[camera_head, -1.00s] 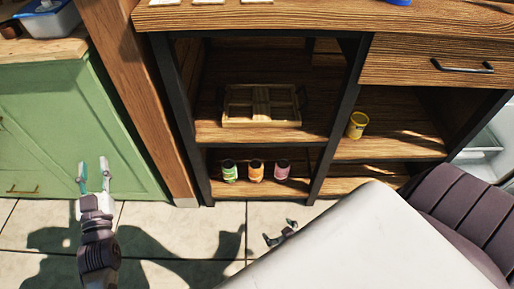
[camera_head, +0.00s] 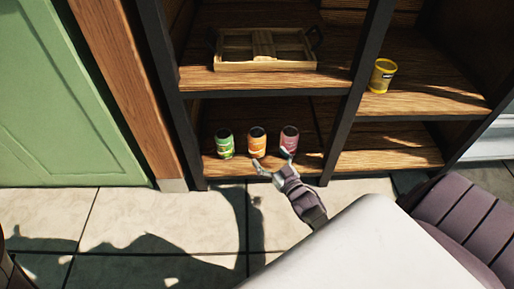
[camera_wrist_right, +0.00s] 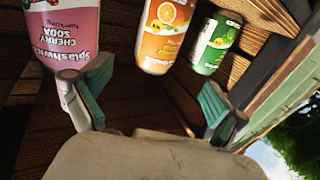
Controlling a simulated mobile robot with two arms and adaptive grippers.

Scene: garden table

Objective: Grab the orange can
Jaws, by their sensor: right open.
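The orange can (camera_head: 257,143) stands upright on the lower shelf, in the middle of a row of three. The green can (camera_head: 225,145) is left of it and the pink cherry soda can (camera_head: 289,140) is right of it. My right gripper (camera_head: 271,160) is open and empty in front of the row. In the right wrist view the orange can (camera_wrist_right: 165,38) is ahead between the open fingers, apart from them. The pink can (camera_wrist_right: 62,42) is close by the left finger there, and whether they touch is unclear. My left gripper is not in view.
A wooden tray (camera_head: 235,66) lies on the shelf above the cans. Dark shelf posts (camera_head: 352,90) flank the cans' compartment. The tiled floor in front is clear.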

